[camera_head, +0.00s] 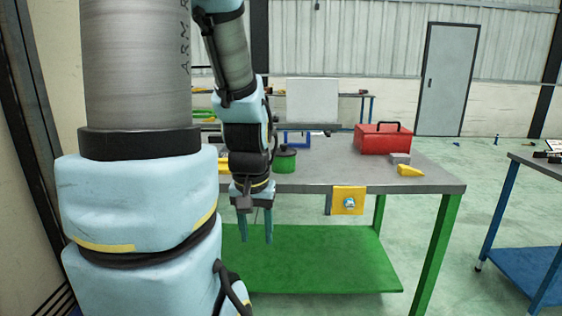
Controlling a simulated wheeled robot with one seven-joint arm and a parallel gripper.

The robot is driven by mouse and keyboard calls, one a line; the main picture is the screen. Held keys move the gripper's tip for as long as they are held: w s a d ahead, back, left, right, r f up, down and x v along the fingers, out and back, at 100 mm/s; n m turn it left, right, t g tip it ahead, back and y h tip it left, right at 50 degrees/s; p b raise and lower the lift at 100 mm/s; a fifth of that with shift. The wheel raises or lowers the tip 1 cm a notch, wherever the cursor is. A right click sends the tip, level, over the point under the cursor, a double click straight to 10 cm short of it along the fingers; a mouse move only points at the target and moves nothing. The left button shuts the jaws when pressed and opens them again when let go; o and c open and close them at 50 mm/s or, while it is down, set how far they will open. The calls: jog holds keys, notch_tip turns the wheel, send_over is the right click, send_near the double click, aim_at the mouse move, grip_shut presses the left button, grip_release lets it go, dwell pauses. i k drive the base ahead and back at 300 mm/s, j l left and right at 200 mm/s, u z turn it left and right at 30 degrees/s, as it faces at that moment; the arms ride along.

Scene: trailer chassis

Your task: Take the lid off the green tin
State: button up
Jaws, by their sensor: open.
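The green tin (284,163) stands upright on the grey workbench, near its front edge. Its dark lid (286,151) is on top, with a small knob. My gripper (256,238) points down in front of the bench edge, to the left of the tin and lower than the tabletop. Its two fingers are apart with nothing between them. My arm's wrist passes close to the left side of the tin in the picture and hides part of the bench behind it.
The workbench (330,177) has a green lower shelf (320,262). A red toolbox (383,139), a grey block (400,158) and a yellow wedge-like object (410,170) lie to the right. A yellow plate (340,195) hangs at the front edge. A blue frame (297,137) stands behind the tin.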

aim_at(283, 151)
jog(key=u, duration=0.65)
jog(key=i+l+u, duration=0.1)
jog(key=l+u, duration=1.1)
jog(key=l, duration=0.1)
